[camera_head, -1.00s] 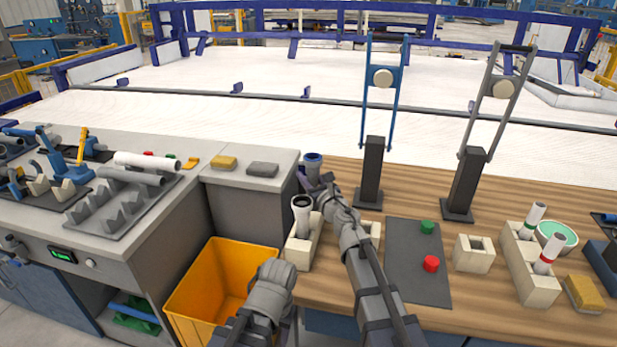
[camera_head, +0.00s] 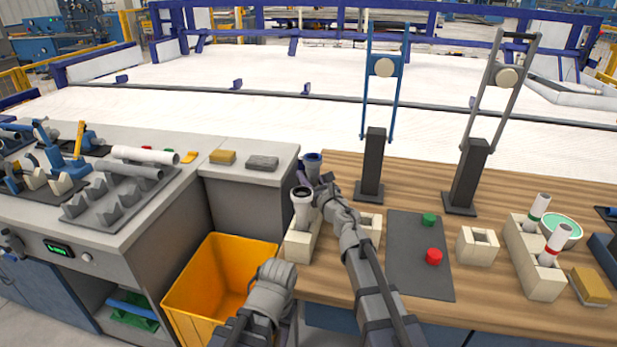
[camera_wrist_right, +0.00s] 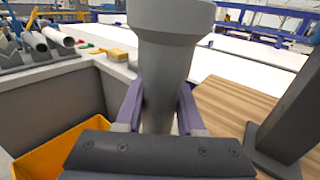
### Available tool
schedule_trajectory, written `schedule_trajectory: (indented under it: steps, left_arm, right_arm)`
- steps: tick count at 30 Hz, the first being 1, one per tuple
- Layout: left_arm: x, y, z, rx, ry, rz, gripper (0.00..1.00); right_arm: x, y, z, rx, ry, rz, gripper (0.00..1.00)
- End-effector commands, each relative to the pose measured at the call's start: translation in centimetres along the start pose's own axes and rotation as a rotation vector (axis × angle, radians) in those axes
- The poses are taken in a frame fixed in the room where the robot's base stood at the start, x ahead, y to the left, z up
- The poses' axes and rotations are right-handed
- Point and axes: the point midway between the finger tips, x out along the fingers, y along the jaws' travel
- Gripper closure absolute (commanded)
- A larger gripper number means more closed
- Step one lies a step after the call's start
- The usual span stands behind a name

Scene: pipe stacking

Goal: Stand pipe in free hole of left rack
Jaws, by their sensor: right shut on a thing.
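My right gripper (camera_head: 303,178) is shut on a grey pipe with a flared upper end, which looks bluish at the rim in the head view (camera_head: 313,160). In the wrist view the pipe (camera_wrist_right: 168,65) stands upright between the purple fingers. Its lower end is hidden, so I cannot tell whether it is in a hole. The left rack (camera_head: 299,246), a cream block, is at the bench's left edge. Another grey pipe (camera_head: 302,205) stands in its near part, in front of the held pipe. The rack's far part is hidden by my right arm. My left gripper's fingers do not show.
An orange bin (camera_head: 200,295) stands left of the rack, below bench height. A dark post (camera_head: 373,165) rises right of the held pipe. A grey mat (camera_head: 408,270) carries red and green caps. A right rack (camera_head: 545,285) holds two white pipes.

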Motion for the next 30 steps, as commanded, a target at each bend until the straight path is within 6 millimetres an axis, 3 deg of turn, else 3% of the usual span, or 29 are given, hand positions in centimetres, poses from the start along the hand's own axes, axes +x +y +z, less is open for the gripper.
schedule_trajectory:
  steps: [20,21,30]
  left_arm:
    - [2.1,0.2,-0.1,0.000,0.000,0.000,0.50]
    - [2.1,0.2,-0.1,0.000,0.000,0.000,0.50]
    - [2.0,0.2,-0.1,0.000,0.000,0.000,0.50]
  right_arm:
    - [0.0,0.0,-2.1,0.000,0.000,0.000,1.00]
    - [0.0,0.0,-2.1,0.000,0.000,0.000,0.61]
    - [0.0,0.0,-2.0,0.000,0.000,0.000,0.28]
